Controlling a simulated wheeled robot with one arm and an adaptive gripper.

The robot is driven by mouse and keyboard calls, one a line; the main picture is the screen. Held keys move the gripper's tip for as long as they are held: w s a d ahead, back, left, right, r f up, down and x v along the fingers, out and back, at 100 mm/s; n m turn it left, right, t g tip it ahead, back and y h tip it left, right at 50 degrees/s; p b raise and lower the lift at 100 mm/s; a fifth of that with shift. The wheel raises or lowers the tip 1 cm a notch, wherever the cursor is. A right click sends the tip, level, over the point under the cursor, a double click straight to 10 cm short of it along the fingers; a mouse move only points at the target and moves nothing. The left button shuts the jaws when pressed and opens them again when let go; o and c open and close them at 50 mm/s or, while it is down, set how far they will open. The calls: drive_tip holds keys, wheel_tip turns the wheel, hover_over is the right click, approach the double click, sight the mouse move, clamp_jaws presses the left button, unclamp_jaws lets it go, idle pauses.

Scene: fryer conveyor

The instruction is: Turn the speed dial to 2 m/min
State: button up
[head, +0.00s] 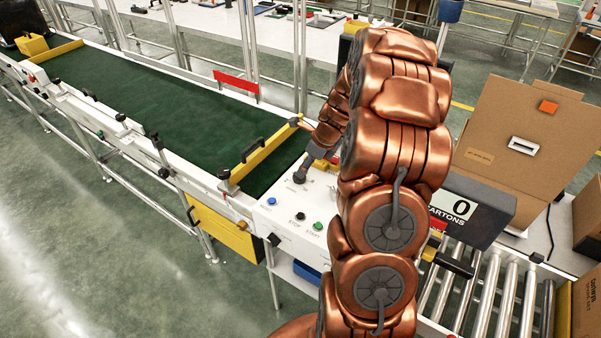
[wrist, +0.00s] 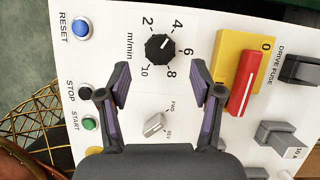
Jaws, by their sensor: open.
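The speed dial (wrist: 160,48) is a black round knob with a white pointer mark on the white control panel (wrist: 215,18). Its scale reads 2, 4, 6, 8, 10, marked m/min. The pointer appears to face about the 4. My gripper (wrist: 160,70) is open and empty, its two fingers spread left and right of the dial's lower side in the wrist view. I see no contact with the dial.
Near the dial are a red switch handle (wrist: 242,82) on a yellow plate, a FWD/REV knob (wrist: 154,123), and the RESET (wrist: 81,28), STOP (wrist: 85,90) and START (wrist: 89,124) buttons. The green conveyor belt (head: 170,100) runs left; rollers (head: 490,290) lie right.

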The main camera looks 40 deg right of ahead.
drive_tip(key=shift+p+x, duration=0.65)
drive_tip(key=shift+x, duration=2.05)
drive_tip(key=c, duration=1.1)
